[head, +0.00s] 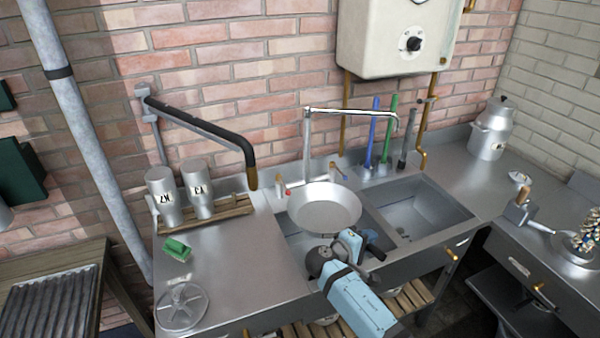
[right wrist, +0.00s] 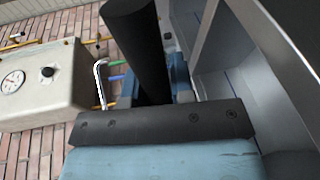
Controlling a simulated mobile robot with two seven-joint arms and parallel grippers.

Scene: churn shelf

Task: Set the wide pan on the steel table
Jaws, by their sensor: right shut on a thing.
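The wide pan (head: 325,205) is a shallow, round, light metal pan, held up over the left sink basin in the head view. My right gripper (head: 361,240) is at the pan's near side, shut on its dark handle. In the right wrist view the black handle (right wrist: 142,50) rises between the fingers. The steel table (head: 232,270) is the flat grey worktop left of the sink, and the pan is to the right of its bare middle. My left gripper is in neither view.
Two metal canisters (head: 199,193) stand on a wooden rack at the back of the worktop. A tall tap (head: 307,140) stands behind the pan. The right basin (head: 415,215) looks empty.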

